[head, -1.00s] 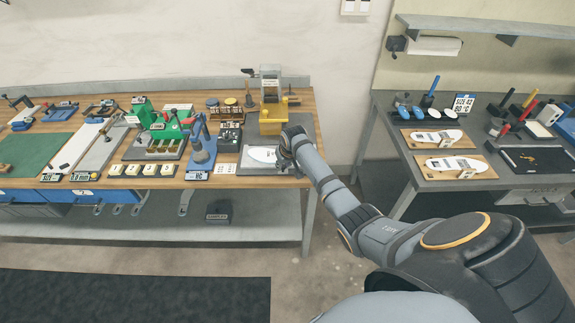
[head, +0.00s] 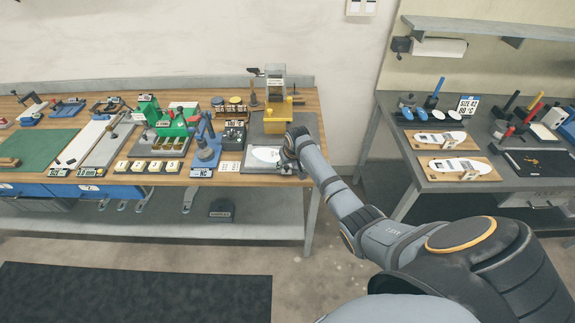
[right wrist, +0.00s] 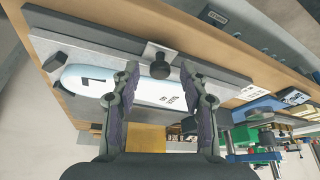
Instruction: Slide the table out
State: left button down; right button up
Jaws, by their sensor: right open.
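The sliding table is a flat grey plate (head: 255,168) at the right end of the wooden workbench, in front of a yellow-and-grey press (head: 276,98). A white insole (head: 264,154) lies on it. In the right wrist view the insole (right wrist: 90,82) shows on the grey plate (right wrist: 50,48), with a black knob (right wrist: 160,66) on a metal bracket at the plate's edge. My right gripper (right wrist: 160,76) is open, its fingers on either side of the knob; contact is unclear. In the head view this gripper (head: 290,160) hides the plate's right part. My left gripper is out of view.
A blue hand press (head: 206,145) and several small labelled blocks (head: 150,166) stand left of the plate. A dark side bench (head: 425,180) with two insole boards is to the right. Floor (head: 290,275) between the benches is free.

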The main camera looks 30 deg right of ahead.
jog(key=v, duration=1.2)
jog(key=shift+a, duration=0.1)
